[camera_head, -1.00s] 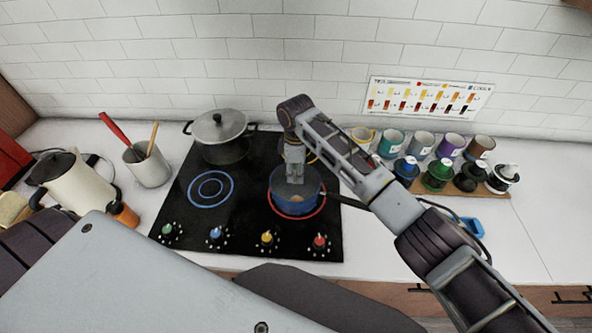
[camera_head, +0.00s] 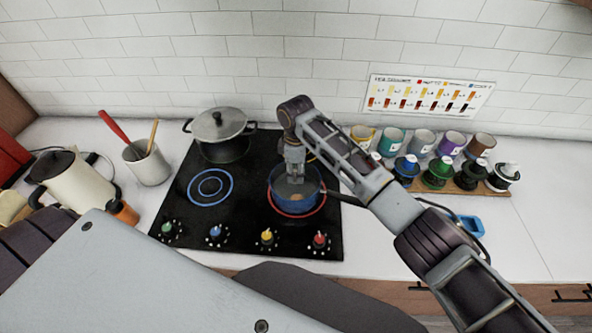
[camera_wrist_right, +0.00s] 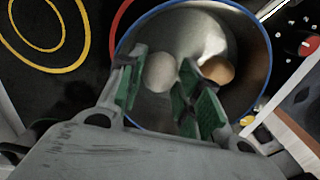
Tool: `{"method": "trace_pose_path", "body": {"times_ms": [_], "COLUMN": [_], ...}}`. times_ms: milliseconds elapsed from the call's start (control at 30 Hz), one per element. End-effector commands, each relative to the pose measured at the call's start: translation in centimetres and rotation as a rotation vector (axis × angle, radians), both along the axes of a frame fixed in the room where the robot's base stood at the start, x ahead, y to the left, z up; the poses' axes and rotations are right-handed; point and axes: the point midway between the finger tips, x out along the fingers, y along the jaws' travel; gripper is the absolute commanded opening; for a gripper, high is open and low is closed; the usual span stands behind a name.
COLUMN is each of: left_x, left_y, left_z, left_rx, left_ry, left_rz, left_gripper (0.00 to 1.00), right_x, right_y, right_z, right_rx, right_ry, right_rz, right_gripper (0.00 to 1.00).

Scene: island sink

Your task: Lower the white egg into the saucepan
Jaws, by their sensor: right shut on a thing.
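The blue saucepan (camera_head: 288,207) sits on the front right burner, whose ring glows red. It also fills the upper middle of the right wrist view, where its blue rim (camera_wrist_right: 131,38) shows. My right gripper (camera_head: 295,180) points down into the saucepan. In the right wrist view my right gripper (camera_wrist_right: 160,88) is shut on the white egg (camera_wrist_right: 159,72), which is between its green-padded fingers. A brown egg (camera_wrist_right: 217,70) lies in the saucepan beside the right finger. I cannot tell whether the white egg touches the pan bottom. My left gripper is not in view.
A lidded grey pot (camera_head: 221,135) stands on the back left of the black hob (camera_head: 245,215). A kettle (camera_head: 80,188) and a utensil crock (camera_head: 150,165) stand left. Several paint-like pots (camera_head: 438,175) stand on a board at right. The front left burner (camera_head: 210,188) is clear.

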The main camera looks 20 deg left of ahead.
Motion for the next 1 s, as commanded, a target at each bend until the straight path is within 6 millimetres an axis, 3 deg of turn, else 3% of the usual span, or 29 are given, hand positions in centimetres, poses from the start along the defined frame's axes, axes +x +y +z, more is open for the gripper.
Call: {"method": "trace_pose_path", "body": {"times_ms": [1000], "left_x": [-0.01], "left_y": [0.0], "left_z": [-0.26], "left_rx": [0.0], "left_ry": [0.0], "left_rz": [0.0], "left_gripper": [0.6], "right_x": [0.0], "right_y": [0.02], "right_z": [-0.71], "right_rx": [0.0], "right_ry": [0.0], "right_rz": [0.0], "right_gripper": [0.26]}}
